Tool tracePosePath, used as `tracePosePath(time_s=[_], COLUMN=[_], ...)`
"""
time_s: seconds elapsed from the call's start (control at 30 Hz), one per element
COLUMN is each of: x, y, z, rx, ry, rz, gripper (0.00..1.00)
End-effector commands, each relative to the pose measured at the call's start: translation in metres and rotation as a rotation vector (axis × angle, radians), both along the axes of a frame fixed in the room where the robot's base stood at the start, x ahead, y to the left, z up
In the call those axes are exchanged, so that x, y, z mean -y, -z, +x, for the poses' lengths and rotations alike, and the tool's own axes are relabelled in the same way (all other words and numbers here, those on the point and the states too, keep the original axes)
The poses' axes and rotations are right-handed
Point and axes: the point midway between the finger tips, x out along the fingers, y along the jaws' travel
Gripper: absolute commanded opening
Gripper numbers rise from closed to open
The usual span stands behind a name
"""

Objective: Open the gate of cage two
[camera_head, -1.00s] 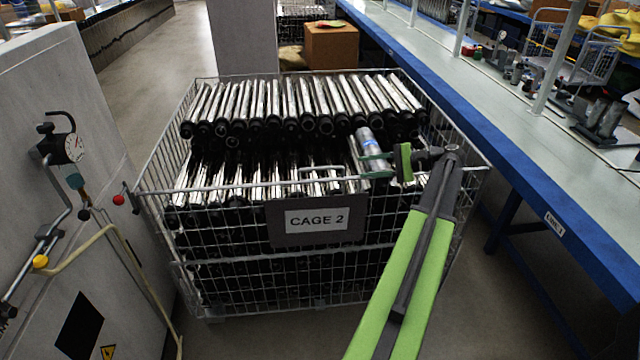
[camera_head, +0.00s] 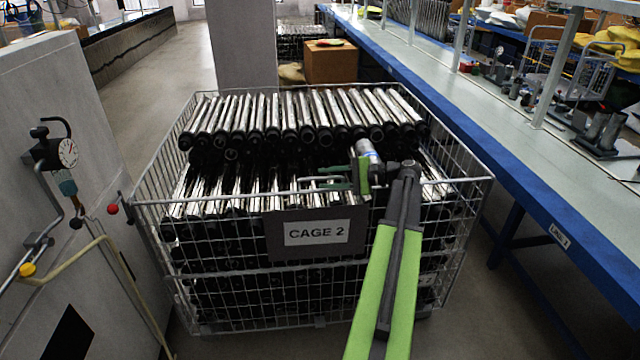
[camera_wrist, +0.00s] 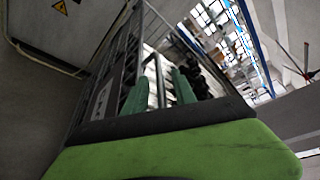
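Cage two (camera_head: 455,250) is a wire mesh cage filled with rows of metal tubes, with a dark plate reading CAGE 2 (camera_head: 316,233) on its front. A thin metal handle (camera_head: 303,180) stands up at the front top rim above the plate; its right part is hard to tell apart from my fingers. My gripper (camera_head: 328,179) is at the handle's right end, its green fingers apart. In the wrist view my gripper (camera_wrist: 160,74) shows open fingers, with a thin metal bar of the handle (camera_wrist: 160,88) between them. I cannot tell whether they touch it.
A grey cabinet (camera_head: 60,110) with a pressure gauge (camera_head: 67,153) and hoses stands close on the left. A blue-edged workbench (camera_head: 520,185) runs along the right. A cardboard box (camera_head: 332,64) and a pillar (camera_head: 246,45) are behind the cage. Narrow floor shows on both sides.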

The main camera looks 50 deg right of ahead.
Motion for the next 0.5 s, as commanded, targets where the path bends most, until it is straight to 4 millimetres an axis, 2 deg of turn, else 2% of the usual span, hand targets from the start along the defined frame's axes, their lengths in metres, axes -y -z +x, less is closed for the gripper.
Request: tracePosePath(time_s=[0.13,0.43,0.5], x=[-0.008,-0.010,-0.010], y=[0.004,0.004,0.004], z=[0.014,0.017,0.017], rx=[0.000,0.000,0.000], ry=[0.000,0.000,0.000], rz=[0.000,0.000,0.000], gripper=[0.33,0.33,0.26])
